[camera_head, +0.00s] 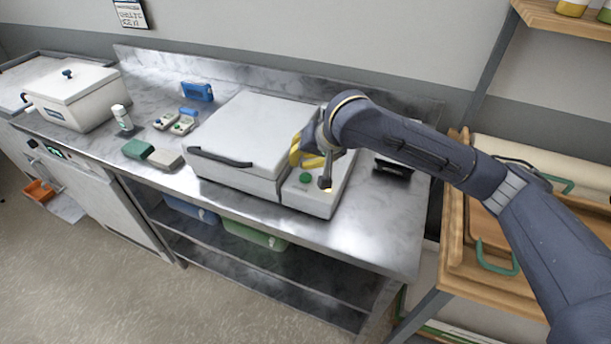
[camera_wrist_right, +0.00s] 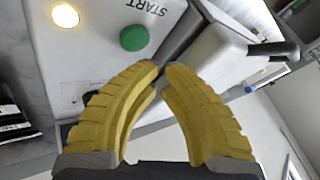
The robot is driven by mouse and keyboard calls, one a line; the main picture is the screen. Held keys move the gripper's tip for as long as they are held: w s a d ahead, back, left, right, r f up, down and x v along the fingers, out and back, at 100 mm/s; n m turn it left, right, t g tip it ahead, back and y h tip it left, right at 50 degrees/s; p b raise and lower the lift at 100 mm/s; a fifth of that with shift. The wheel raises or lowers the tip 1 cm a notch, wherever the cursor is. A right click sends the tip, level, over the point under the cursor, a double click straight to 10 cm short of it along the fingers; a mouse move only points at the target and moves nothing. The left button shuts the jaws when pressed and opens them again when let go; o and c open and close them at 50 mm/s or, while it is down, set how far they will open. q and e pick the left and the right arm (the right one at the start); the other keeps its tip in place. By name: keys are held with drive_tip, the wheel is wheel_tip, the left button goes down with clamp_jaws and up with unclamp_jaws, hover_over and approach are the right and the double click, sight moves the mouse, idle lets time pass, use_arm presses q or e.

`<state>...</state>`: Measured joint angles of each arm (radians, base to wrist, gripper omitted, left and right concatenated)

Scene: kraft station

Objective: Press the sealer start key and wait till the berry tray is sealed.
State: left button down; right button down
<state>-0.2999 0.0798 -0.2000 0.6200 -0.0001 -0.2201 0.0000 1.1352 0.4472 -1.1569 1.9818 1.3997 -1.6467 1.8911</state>
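The sealer (camera_head: 240,130) is a white box on the steel bench with its lid down and a dark handle along the lid's front. Its round green start key (camera_head: 306,178) is on the control panel at the right; it also shows in the right wrist view (camera_wrist_right: 134,38), beside the word START. A warm yellow lamp (camera_wrist_right: 65,15) glows on the panel. My right gripper (camera_head: 308,160) has yellow fingers, tips together and empty, above the panel near the key; the wrist view shows a gap between fingertips and key. No berry tray is visible. My left gripper is out of view.
A white lidded container (camera_head: 80,100), a small bottle (camera_head: 122,117), a blue item (camera_head: 197,91) and small green and beige blocks (camera_head: 137,148) stand left of the sealer. A dark device (camera_head: 393,165) sits at its right. A wooden rack (camera_head: 465,245) stands beyond the bench's right end.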

sight(302, 175)
drive_tip(key=shift+r, duration=2.05)
